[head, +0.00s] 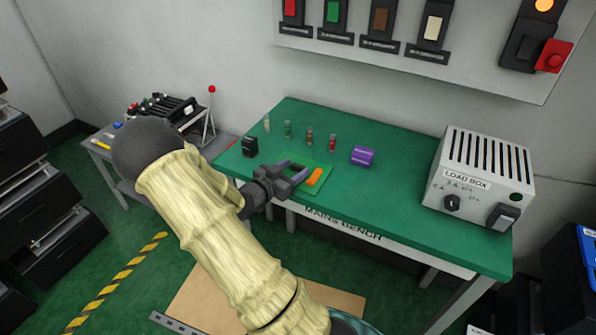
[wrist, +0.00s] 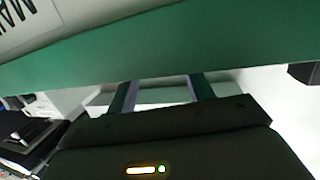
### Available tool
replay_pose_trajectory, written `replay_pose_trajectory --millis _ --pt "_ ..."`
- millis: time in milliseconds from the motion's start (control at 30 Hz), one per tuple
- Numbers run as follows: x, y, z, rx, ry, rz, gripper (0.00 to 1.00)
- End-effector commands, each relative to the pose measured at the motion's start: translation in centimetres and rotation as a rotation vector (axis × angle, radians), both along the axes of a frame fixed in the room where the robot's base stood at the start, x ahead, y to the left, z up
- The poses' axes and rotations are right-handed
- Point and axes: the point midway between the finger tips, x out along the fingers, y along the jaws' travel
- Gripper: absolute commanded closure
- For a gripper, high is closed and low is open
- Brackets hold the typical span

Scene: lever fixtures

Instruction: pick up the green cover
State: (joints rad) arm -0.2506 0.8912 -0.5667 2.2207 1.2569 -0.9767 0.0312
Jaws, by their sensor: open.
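My gripper (head: 297,171) is open and empty near the front left part of the green bench (head: 400,200). Its two fingers also show apart in the wrist view (wrist: 163,90), with the bench's green edge (wrist: 170,45) across the view beyond them. A thin light green plate (head: 323,170) lies on the bench beside the fingers, partly hidden by them. A green-tinted small cylinder (head: 287,129) stands farther back in a row. A green piece (head: 333,10) is on a wall switch. I cannot tell which of these is the cover.
An orange piece (head: 314,177) lies on the plate. A purple block (head: 362,156) and a black block (head: 249,146) stand on either side. A red cylinder (head: 332,143) stands behind. The load box (head: 480,180) fills the bench's right end. Bench between purple block and box is clear.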

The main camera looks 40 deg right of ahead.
Motion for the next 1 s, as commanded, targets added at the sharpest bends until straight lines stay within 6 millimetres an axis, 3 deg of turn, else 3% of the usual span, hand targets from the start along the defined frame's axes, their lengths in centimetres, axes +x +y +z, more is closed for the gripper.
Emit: replay_pose_trajectory --millis 333,900,1000 --pt "1.1 -4.4 -0.9 -0.001 0.0 -0.003 0.48" --pt "1.1 -4.5 -0.9 0.0 0.0 -0.001 0.48" --pt "1.1 -4.5 -0.9 0.0 0.0 -0.001 0.68"
